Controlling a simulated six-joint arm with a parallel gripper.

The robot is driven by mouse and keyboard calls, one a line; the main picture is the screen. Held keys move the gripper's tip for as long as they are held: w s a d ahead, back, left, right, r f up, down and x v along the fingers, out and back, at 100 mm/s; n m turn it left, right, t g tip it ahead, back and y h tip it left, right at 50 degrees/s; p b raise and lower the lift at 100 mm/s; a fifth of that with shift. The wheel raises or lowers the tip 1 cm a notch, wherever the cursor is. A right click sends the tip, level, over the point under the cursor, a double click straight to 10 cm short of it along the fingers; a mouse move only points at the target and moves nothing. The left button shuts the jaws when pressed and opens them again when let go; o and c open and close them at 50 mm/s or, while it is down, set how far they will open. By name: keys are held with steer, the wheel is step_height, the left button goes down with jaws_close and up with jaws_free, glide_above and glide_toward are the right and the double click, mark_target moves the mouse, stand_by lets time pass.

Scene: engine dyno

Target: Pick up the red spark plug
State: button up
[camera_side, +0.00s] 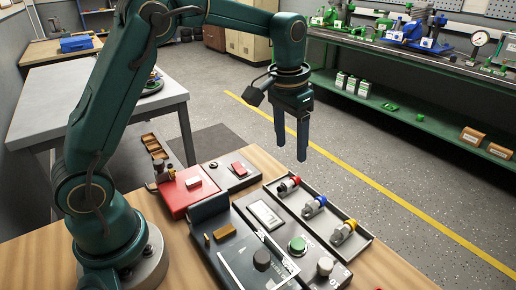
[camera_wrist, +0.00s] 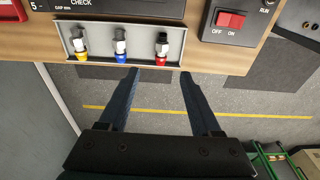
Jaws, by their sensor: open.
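The red spark plug (camera_side: 288,184) lies at the far end of a grey tray (camera_side: 358,228), with a red band and a pale metal and dark body. It also shows in the wrist view (camera_wrist: 162,46), at the right end of the row. A blue-banded plug (camera_side: 314,206) and a yellow-banded plug (camera_side: 343,231) lie beside it in the same tray. My gripper (camera_side: 291,152) is open and empty, fingers pointing down, above the red plug's end of the tray in the side view. In the wrist view the fingertips (camera_wrist: 159,73) sit just short of the tray's edge.
Next to the tray is a dark control panel with a green button (camera_side: 297,244) and knobs. A red box (camera_side: 186,190) and a red OFF/ON switch (camera_wrist: 231,20) are nearby on the wooden bench. Open floor lies beyond the bench edge.

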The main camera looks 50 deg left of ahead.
steer(key=g, duration=0.1)
glide_above(287, 181)
step_height(287, 181, down, 6)
steer(key=shift+s+r, duration=0.1)
steer(key=shift+r, duration=0.05)
steer(key=shift+f, duration=2.25)
jaws_close()
